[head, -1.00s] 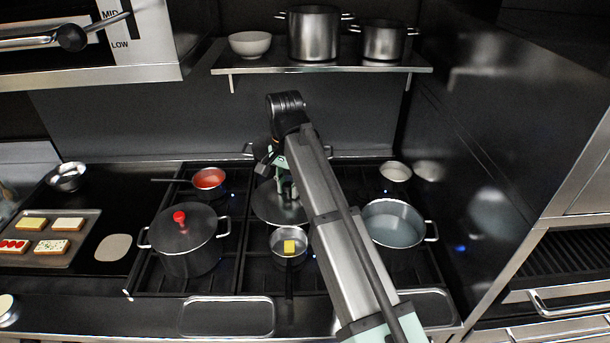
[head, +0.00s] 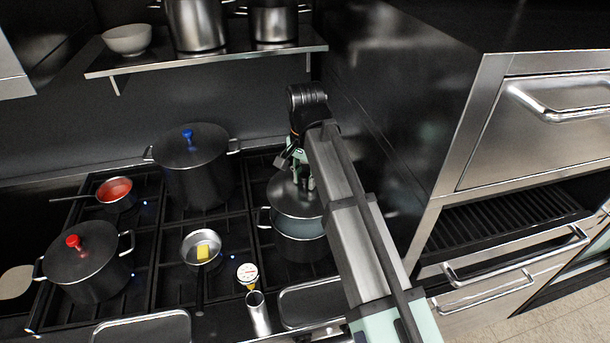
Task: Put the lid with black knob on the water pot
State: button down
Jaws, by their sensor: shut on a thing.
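My gripper (head: 303,183) is shut on the knob of a round grey metal lid (head: 286,200). The knob itself is hidden by the fingers and arm. The lid is above the water pot (head: 287,246), a steel pot with side handles on the right of the stove. The lid covers the back of the pot's opening in the head view, and pale water shows below its front edge. The lid looks apart from the rim, but the exact gap is hard to tell. My arm hides the right side of the pot.
A large pot with a blue-knobbed lid (head: 190,153) stands behind left. A red-knobbed pot (head: 86,262), a red sauce pan (head: 115,193) and a small butter pan (head: 201,248) are further left. A dial thermometer (head: 247,273) and steel cup (head: 259,313) stand in front. A dark wall rises right.

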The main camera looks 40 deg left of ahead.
jog(key=shift+s+a+f, duration=0.1)
jog(key=shift+a+f, duration=0.05)
jog(key=shift+f, duration=0.25)
jog(key=shift+f+b, duration=1.65)
jog(key=shift+f, duration=1.6)
jog(key=shift+f+p, duration=0.3)
jog(key=shift+f, duration=0.35)
dwell(0.5)
jog(key=shift+c, duration=1.2)
grip_release()
jog(key=shift+r, duration=0.15)
jog(key=shift+r+p, duration=2.25)
jog(key=shift+r, duration=1.15)
